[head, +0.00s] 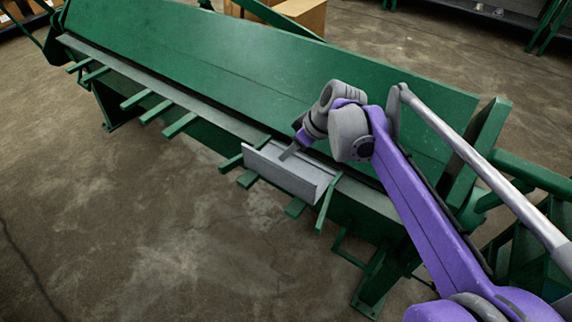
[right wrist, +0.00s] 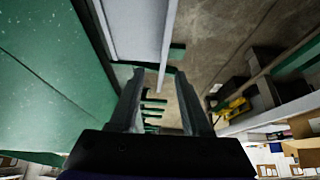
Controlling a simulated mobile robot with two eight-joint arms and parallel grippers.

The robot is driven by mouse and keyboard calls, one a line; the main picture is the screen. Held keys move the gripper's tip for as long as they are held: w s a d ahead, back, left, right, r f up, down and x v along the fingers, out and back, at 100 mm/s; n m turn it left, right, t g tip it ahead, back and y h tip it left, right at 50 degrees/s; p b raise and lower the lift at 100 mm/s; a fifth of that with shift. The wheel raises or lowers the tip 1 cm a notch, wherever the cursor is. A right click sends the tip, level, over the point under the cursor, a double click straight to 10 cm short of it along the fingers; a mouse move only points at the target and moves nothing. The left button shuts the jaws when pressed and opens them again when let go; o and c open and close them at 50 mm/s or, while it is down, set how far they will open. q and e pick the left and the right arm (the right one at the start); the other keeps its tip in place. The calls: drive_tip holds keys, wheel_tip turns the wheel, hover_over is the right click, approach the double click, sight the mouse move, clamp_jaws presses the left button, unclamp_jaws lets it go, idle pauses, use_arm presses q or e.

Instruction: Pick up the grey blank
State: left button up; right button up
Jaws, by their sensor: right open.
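The grey blank (head: 283,175) is a light grey sheet-metal piece with a bent-looking edge. In the head view it sits at the front edge of the green bending machine (head: 230,70), over its short green support arms. It also shows in the right wrist view (right wrist: 138,28) at the top, beyond the fingertips. My right gripper (head: 289,152) is at the blank's upper edge, pointing down toward it. Whether a finger touches the blank I cannot tell. My left gripper is not in view.
Several green support arms (head: 181,125) stick out from the machine's front. Cardboard boxes (head: 300,14) stand behind it. The concrete floor (head: 130,230) in front is clear. Shelving and boxes (right wrist: 300,150) show at the right of the wrist view.

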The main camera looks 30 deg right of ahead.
sight(278, 163)
drive_tip(key=x, duration=0.9)
drive_tip(key=shift+s+a+f+b, duration=0.1)
drive_tip(key=shift+s+a+b, duration=0.15)
drive_tip(key=shift+b, duration=0.1)
drive_tip(key=shift+c, duration=0.3)
clamp_jaws()
idle(0.7)
